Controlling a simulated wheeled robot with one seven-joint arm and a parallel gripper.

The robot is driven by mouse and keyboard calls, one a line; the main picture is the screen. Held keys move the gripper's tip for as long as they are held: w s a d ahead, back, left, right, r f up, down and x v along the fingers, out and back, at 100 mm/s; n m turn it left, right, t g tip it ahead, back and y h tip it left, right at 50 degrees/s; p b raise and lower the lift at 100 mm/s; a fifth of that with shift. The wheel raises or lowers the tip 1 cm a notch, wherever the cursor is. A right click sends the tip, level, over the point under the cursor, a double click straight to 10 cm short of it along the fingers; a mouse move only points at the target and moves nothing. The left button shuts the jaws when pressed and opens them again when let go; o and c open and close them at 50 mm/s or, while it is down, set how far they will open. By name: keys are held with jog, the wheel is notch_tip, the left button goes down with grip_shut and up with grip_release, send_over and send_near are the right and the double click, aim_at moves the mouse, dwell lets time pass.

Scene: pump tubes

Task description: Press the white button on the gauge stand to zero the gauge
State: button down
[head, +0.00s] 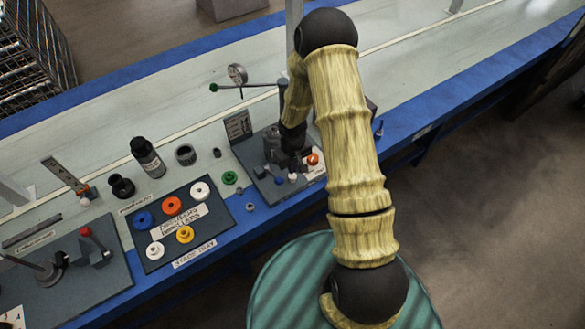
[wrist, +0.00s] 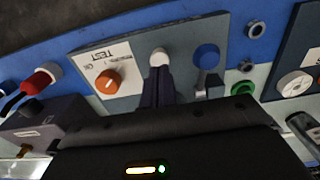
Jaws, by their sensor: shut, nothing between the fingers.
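The white button (wrist: 159,57) sits on the grey stand plate (wrist: 132,52) in the wrist view, right at the tips of my gripper (wrist: 160,70). The fingers are shut with nothing between them and partly cover the button. I cannot tell whether they touch it. In the head view the white button (head: 292,178) shows at the front of the stand plate (head: 262,184), just below my gripper (head: 296,168). A round dial gauge (head: 237,74) is held at the back on an arm with a green knob (head: 213,87).
A stage tray (head: 212,227) with coloured rings lies to the left. A green ring (head: 230,177) lies between.

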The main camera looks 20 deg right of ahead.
notch_tip(320, 180, up, 9)
dwell(0.3)
jog(key=shift+w+r, duration=0.1)
dwell(1.1)
notch_tip(320, 180, up, 13)
jog(key=m+t+p, duration=0.1)
jog(key=p, duration=0.2)
send_over(293, 176)
jog(key=s, duration=0.6)
jog(key=s+r+m+t+p, duration=0.1)
jog(key=s+r+m+p, duration=0.1)
jog(key=s+r, duration=0.7)
jog(key=shift+r+m+p, duration=0.3)
jog(key=shift+d, duration=0.1)
dwell(0.6)
